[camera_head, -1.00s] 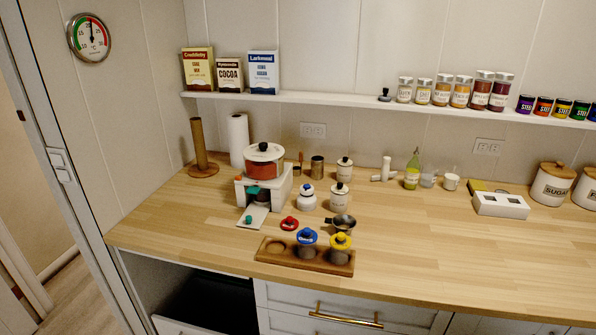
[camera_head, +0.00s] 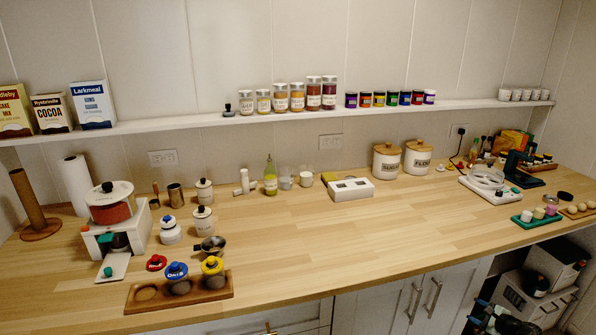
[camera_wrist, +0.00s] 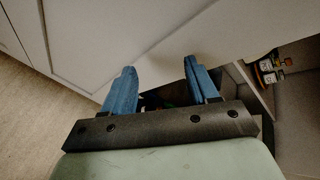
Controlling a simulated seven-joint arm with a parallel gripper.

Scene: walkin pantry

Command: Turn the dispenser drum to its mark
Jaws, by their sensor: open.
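The dispenser has a red-orange drum (camera_head: 112,210) with a white lid and dark knob, set on a white stand (camera_head: 140,232) at the left of the wooden counter. A green part shows in the stand's front opening, and a small white tray (camera_head: 114,267) with a green knob extends in front. The drum's mark is too small to make out. My gripper (camera_wrist: 160,66) shows in the wrist view with two blue fingers apart and nothing between them. It faces pale cabinet fronts and the floor, away from the dispenser.
A wooden holder (camera_head: 219,293) with blue-lidded and yellow-lidded jars stands at the counter's front edge. The middle of the counter (camera_head: 380,225) is clear.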

